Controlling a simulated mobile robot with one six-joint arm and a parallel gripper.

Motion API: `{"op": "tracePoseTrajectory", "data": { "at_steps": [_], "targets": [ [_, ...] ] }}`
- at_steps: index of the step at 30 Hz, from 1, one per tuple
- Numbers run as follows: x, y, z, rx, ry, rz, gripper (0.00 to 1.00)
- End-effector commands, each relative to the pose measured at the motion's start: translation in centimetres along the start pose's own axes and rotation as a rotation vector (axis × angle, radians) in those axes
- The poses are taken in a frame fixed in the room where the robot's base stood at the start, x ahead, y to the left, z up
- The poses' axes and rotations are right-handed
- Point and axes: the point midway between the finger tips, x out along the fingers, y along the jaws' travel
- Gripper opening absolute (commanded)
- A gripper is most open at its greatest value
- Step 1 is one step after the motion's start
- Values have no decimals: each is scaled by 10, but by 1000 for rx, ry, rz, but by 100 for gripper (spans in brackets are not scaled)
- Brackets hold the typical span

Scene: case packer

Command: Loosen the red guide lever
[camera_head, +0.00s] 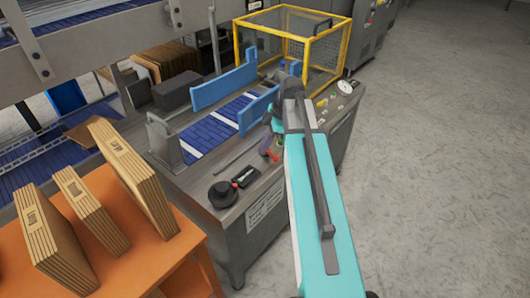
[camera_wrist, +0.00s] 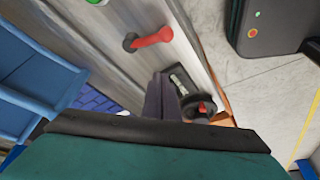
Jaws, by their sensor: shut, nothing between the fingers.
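The red guide lever (camera_wrist: 152,37) is in the upper middle of the wrist view, a red handle on a dark round pivot, lying across the grey machine top. In the head view a small red part of the lever (camera_head: 273,156) shows just below my gripper (camera_head: 266,141). In the wrist view my gripper (camera_wrist: 161,92) points up the picture with its dark fingers shut and nothing between them. The fingertips are apart from the lever, which appears beyond them. The blue guide rails (camera_head: 225,76) stand along the blue conveyor belt.
A black handwheel (camera_head: 222,194) and a small dark panel (camera_head: 245,177) sit near the machine's front corner. A yellow-framed cage (camera_head: 292,40) stands behind. Cardboard packs stand on the orange table (camera_head: 150,270) at left. The floor at right is clear.

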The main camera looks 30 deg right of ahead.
Motion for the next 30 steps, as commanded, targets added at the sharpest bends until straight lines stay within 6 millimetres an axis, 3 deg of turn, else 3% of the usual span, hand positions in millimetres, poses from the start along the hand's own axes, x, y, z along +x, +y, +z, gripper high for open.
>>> {"op": "tracePoseTrajectory", "data": {
  "at_steps": [15,30],
  "targets": [
    [-58,11,-2,-1,1,1,0],
    [-68,11,-3,0,1,0,0]
  ]
}}
